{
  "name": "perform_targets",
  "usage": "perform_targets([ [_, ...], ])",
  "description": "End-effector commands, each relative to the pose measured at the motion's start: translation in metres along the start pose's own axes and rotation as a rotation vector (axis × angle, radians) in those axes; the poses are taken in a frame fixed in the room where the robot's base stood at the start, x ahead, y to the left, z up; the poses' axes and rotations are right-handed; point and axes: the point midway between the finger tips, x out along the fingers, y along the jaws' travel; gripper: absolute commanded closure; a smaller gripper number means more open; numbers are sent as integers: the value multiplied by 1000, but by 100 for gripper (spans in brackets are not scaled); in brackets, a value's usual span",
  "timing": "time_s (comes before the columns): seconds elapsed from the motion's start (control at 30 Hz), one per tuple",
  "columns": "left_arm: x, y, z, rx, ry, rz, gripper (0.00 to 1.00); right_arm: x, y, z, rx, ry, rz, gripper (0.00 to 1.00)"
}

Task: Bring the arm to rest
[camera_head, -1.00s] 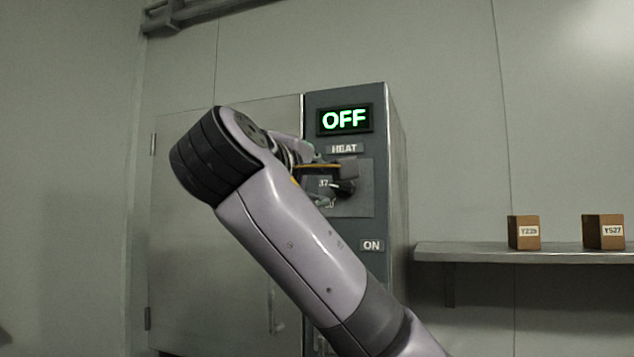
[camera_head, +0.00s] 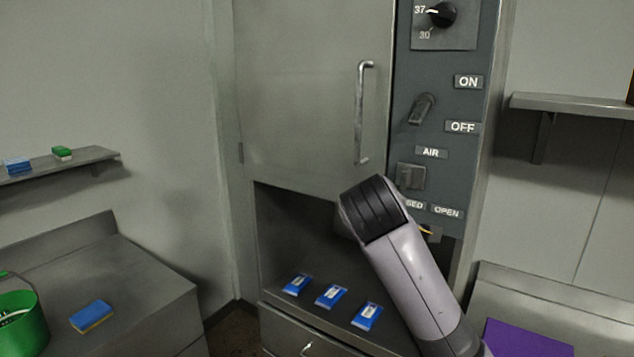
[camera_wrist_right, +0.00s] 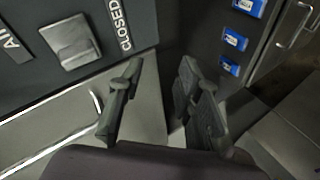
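My right arm (camera_head: 408,270) comes in from the lower right in the head view, in front of the autoclave's lower control panel. Its gripper is mostly hidden behind the arm there; only a small yellow-orange bit shows near the OPEN label. In the wrist view my right gripper (camera_wrist_right: 158,78) has its two dark fingers apart with nothing between them. It is near the panel, below the AIR knob (camera_wrist_right: 70,42) and CLOSED label (camera_wrist_right: 121,24). My left gripper is not in view.
The autoclave has a closed door with a handle (camera_head: 360,112), a lever (camera_head: 422,108), a dial (camera_head: 442,14) and an open lower bay holding blue packets (camera_head: 331,295). A counter (camera_head: 150,290) with a green bucket (camera_head: 22,325) is left. A purple item (camera_head: 525,338) lies right.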

Motion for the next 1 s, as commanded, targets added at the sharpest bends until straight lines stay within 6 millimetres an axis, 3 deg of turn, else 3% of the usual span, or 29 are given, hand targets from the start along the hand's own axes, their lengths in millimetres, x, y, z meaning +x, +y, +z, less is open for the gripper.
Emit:
perform_targets([
  [0.03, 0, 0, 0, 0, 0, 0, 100, 14, -32, 21, 25, -9, -60, 68],
  [0.23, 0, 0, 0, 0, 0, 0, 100, 40, -135, 100, 153, -54, -246, 68],
  [0.37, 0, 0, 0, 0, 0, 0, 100, 39, -195, 156, 243, -102, -348, 68],
  [0.5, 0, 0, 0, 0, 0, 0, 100, 24, -253, 218, 342, -170, -441, 68],
  [0.7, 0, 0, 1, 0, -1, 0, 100, -18, -318, 303, 476, -288, -537, 68],
  [0.8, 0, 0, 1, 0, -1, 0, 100, -41, -338, 335, 526, -341, -567, 68],
  [1.0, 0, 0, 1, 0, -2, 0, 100, -78, -360, 377, 593, -421, -599, 68],
])
